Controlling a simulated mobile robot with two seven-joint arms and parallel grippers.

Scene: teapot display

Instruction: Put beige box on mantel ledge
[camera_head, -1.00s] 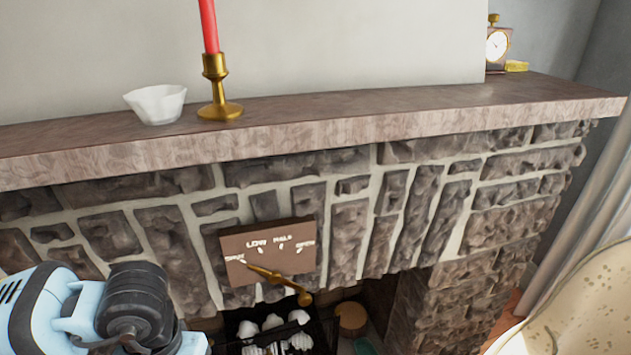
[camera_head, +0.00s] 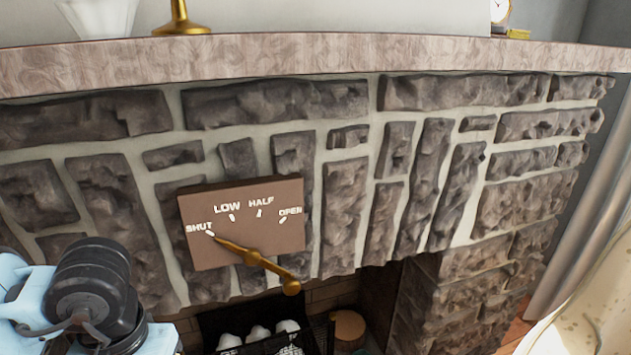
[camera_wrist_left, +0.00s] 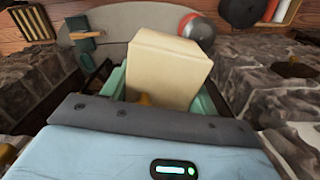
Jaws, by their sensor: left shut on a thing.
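The beige box (camera_wrist_left: 168,65) is in the left wrist view, between the teal fingers of my left gripper (camera_wrist_left: 160,94). The gripper is shut on it, and the box stands out beyond the fingers, slightly tilted in the picture. The mantel ledge (camera_head: 330,58) runs across the top of the head view as a brown stone slab. In the head view only my left arm shows at the lower left, below the ledge; the box and fingers are out of that view. My right gripper is in neither view.
On the ledge stand a white bowl (camera_head: 98,15), a brass candlestick (camera_head: 181,20) and a clock (camera_head: 501,10) with a yellow item (camera_head: 518,34) beside it. The ledge between candlestick and clock looks clear. A damper plate (camera_head: 243,222) with a lever is on the stone front.

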